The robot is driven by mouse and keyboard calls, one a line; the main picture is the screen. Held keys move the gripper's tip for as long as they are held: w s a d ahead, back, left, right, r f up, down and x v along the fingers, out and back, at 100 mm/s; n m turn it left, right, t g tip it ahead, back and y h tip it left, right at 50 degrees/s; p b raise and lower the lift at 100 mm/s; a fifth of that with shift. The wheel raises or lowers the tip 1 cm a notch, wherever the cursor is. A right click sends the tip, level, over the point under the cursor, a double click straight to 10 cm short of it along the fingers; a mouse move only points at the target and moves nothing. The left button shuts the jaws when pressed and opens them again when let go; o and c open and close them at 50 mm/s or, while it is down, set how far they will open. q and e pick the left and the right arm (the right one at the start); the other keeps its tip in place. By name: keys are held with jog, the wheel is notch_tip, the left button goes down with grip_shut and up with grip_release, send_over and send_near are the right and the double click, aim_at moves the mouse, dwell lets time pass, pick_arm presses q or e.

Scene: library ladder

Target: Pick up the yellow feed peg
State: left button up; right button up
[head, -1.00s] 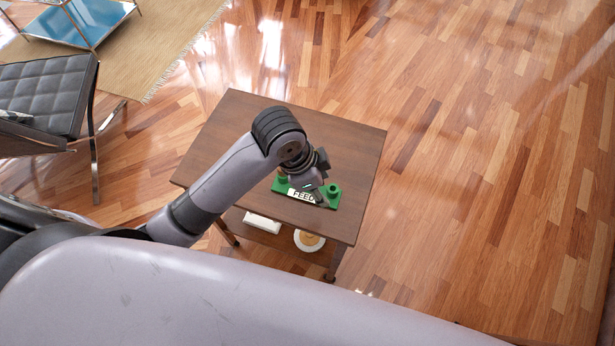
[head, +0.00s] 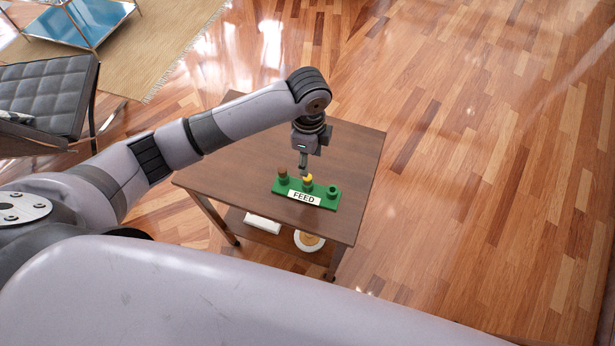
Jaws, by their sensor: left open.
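The yellow feed peg (head: 308,178) stands in the middle socket of a green rack (head: 320,203) with a white FEED label (head: 304,198). The rack lies on a brown wooden side table (head: 235,150). My left gripper (head: 303,172) points down just above and behind the yellow peg, close to its top. It is open with nothing in it. Its fingers look small, and I cannot tell whether they touch the peg. My right gripper is not in view.
A brown peg (head: 282,174) stands in the rack's left socket, and the right socket (head: 332,190) looks empty. A white block (head: 262,223) and a round white item (head: 309,241) lie on the lower shelf. A dark padded chair (head: 45,95) stands at left. The floor on the right is clear.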

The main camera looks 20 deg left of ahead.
pick_arm(q)
send_over(308, 182)
jog(key=w, duration=0.2)
jog(key=f, duration=0.4)
jog(key=shift+s+a, duration=0.2)
jog(key=shift+s, duration=0.05)
jog(key=f, duration=0.1)
jog(key=f+p, duration=0.1)
jog(key=f, duration=0.1)
jog(key=f+p, duration=0.1)
jog(key=shift+s+f, duration=0.15)
jog(key=shift+s, duration=0.1)
jog(key=shift+f, duration=0.45)
jog(key=shift+a, duration=0.1)
jog(key=c, duration=0.9)
jog(key=shift+o, duration=0.2)
jog(key=shift+r, duration=0.1)
